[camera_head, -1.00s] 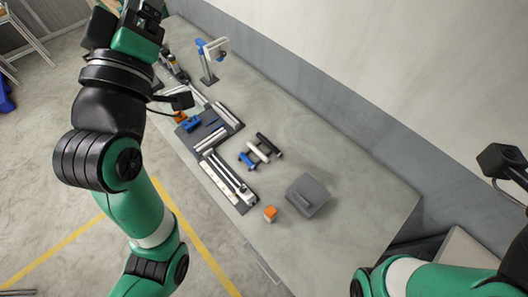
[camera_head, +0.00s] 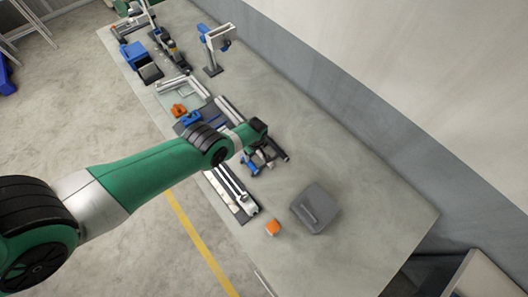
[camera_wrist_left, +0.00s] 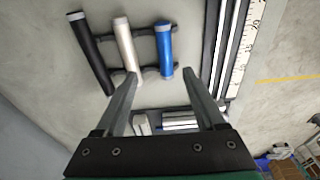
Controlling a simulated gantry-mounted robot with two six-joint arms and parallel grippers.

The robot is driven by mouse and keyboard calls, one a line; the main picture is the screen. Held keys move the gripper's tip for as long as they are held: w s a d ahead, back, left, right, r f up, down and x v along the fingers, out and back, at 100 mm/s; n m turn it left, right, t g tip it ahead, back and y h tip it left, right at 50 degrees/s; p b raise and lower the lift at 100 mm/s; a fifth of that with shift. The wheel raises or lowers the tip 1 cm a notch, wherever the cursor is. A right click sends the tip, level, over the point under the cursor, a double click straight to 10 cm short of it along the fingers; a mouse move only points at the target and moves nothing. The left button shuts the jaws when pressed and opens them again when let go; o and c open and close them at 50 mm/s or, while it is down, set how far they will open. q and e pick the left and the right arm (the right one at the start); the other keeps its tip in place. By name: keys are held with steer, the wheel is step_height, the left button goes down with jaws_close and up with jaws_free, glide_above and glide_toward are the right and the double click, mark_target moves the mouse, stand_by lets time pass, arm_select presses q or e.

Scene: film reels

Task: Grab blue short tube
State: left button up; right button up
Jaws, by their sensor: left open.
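The blue short tube (camera_wrist_left: 164,50) lies on a small dark rack in the left wrist view, beside a white tube (camera_wrist_left: 124,45) and a longer black tube (camera_wrist_left: 90,52). The blue tube also shows in the head view (camera_head: 252,168), partly covered by my arm. My left gripper (camera_wrist_left: 158,77) is open and empty. Its right fingertip is just below and right of the blue tube's lower end. Its left fingertip is by the white tube's lower end. I cannot tell the height gap. My right gripper is not in view.
A dark tray with a long scale (camera_head: 231,188) lies beside the tubes. A blue-and-white stand (camera_head: 213,52) is further back. The table right of the tubes is clear.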

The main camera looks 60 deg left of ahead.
arm_select(q)
steer(key=b, duration=0.7)
glide_above(250, 163)
steer(key=f, duration=0.7)
steer(key=shift+w+d, duration=0.35)
steer(key=shift+d, duration=0.05)
steer(key=shift+r, duration=0.15)
steer(key=f+b, duration=0.4)
steer(key=f, duration=0.1)
steer(key=shift+s+a+f, duration=0.15)
steer(key=shift+s+a, duration=0.15)
steer(key=shift+a, duration=0.05)
jaws_close()
